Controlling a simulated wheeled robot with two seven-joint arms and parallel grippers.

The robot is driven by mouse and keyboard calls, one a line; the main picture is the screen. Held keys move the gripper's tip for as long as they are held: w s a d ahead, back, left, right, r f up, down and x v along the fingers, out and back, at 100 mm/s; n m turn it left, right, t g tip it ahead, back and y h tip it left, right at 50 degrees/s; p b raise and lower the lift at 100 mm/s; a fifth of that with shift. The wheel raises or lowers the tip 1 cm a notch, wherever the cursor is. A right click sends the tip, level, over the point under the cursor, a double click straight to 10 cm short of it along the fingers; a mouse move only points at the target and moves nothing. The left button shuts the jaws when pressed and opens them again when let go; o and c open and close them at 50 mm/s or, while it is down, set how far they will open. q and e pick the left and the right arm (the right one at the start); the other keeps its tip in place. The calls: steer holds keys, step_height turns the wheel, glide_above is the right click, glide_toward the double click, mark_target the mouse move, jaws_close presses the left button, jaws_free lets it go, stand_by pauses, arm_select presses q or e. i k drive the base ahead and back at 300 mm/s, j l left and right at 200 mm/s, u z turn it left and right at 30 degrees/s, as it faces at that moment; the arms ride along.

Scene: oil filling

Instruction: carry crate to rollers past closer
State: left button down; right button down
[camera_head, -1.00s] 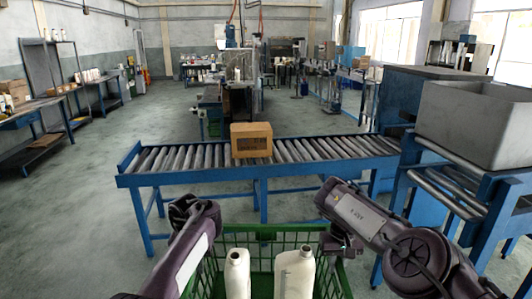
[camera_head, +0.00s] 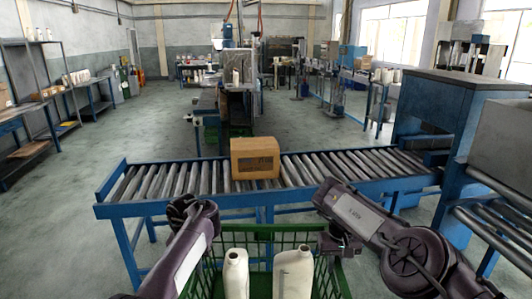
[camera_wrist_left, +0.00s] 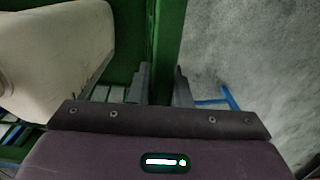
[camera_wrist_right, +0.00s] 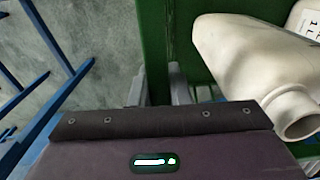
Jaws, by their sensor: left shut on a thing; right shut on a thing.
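A green crate (camera_head: 268,234) is held in front of me, at the bottom of the head view. Two white bottles stand in it, a left one (camera_head: 236,274) and a right one (camera_head: 293,274). My left gripper (camera_wrist_left: 160,85) is shut on one side wall of the crate, seen as a green rim (camera_wrist_left: 168,40) between its fingers. My right gripper (camera_wrist_right: 157,85) is shut on the opposite wall (camera_wrist_right: 153,40). The roller conveyor (camera_head: 150,182) runs across ahead of the crate. The crate's lower part is out of view.
A blue machine cabinet (camera_head: 455,110) stands at the conveyor's right end, with more rollers (camera_head: 495,205) near the right edge. Shelves and benches (camera_head: 40,100) line the left wall. Open floor (camera_head: 140,120) lies beyond the conveyor and to the left.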

mark_target(165, 176)
steer(key=i+j, duration=0.35)
steer(key=i, duration=0.15)
steer(key=i+j+u, duration=0.1)
steer(key=i+j, duration=0.65)
steer(key=i, duration=0.2)
steer(key=i+j+u, duration=0.1)
steer(key=i+j, duration=0.25)
steer(key=i, duration=0.15)
steer(key=i+j, duration=0.25)
steer(key=i, duration=0.25)
steer(key=i+j, duration=0.3)
steer(key=i, duration=0.2)
steer(key=i+j+u, duration=0.1)
steer(key=i+j, duration=0.2)
steer(key=i, duration=0.2)
